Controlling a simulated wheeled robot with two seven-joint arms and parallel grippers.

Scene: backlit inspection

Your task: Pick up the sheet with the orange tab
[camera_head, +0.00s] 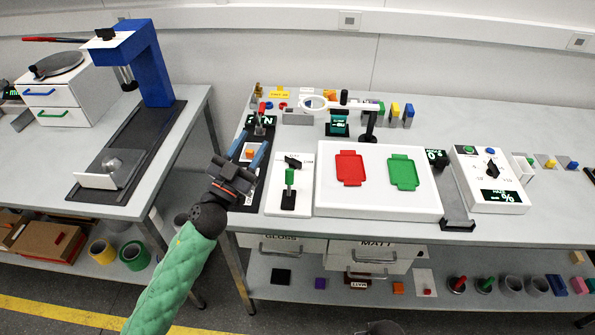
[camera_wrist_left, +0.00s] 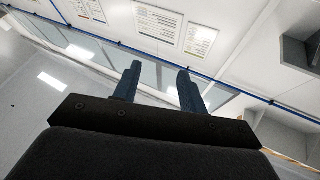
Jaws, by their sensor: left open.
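A small white piece with an orange patch (camera_head: 250,151) lies on the black strip at the left end of the right-hand table. It may be the sheet with the orange tab, but it is too small to be sure. My left gripper (camera_head: 254,140) is over this strip, its two blue fingers apart on either side of the orange patch in the picture. I cannot tell its height above the piece. In the left wrist view the open fingers (camera_wrist_left: 159,70) have nothing between them, and that view shows no sheet on the table. My right gripper is not in view.
A gap separates this table from the left one with the blue column (camera_head: 152,65).

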